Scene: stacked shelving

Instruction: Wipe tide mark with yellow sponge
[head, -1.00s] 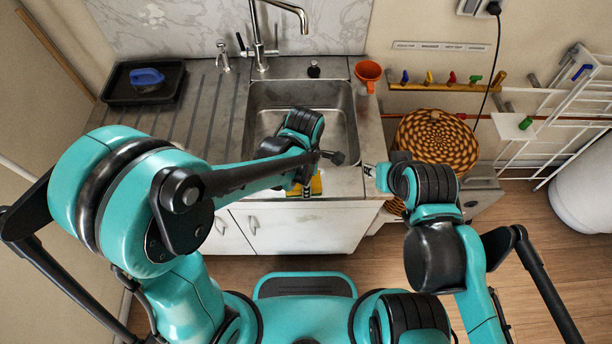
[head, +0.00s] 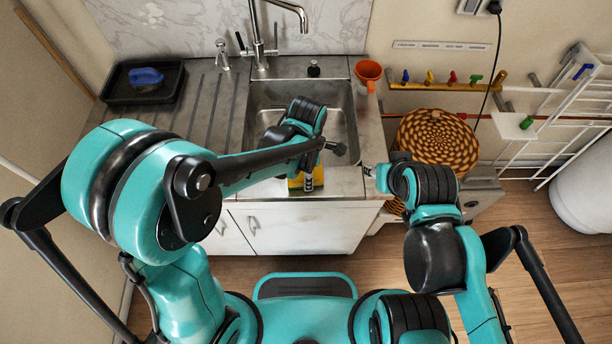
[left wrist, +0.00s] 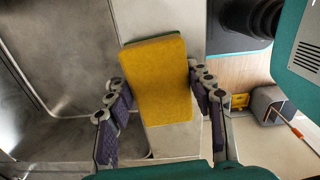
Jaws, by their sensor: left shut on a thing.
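My left gripper (head: 307,182) is shut on the yellow sponge (head: 296,183), over the front rim of the steel sink (head: 345,183). In the left wrist view the sponge (left wrist: 158,80) shows a flat yellow face with a thin green edge, between the two dark fingers (left wrist: 162,112). The sponge is above or on the strip of counter beside the basin; contact cannot be told. A distinct tide mark cannot be made out; my left arm hides part of the basin. My right gripper (head: 372,172) is by the counter's right front corner, its fingers too small to read.
A tall tap (head: 260,45) rises behind the basin. A black tray (head: 143,84) with a blue item (head: 146,76) is at the back left. An orange funnel (head: 368,72) stands at the back right. A woven round basket (head: 435,140) and white rack (head: 560,110) are right of the counter.

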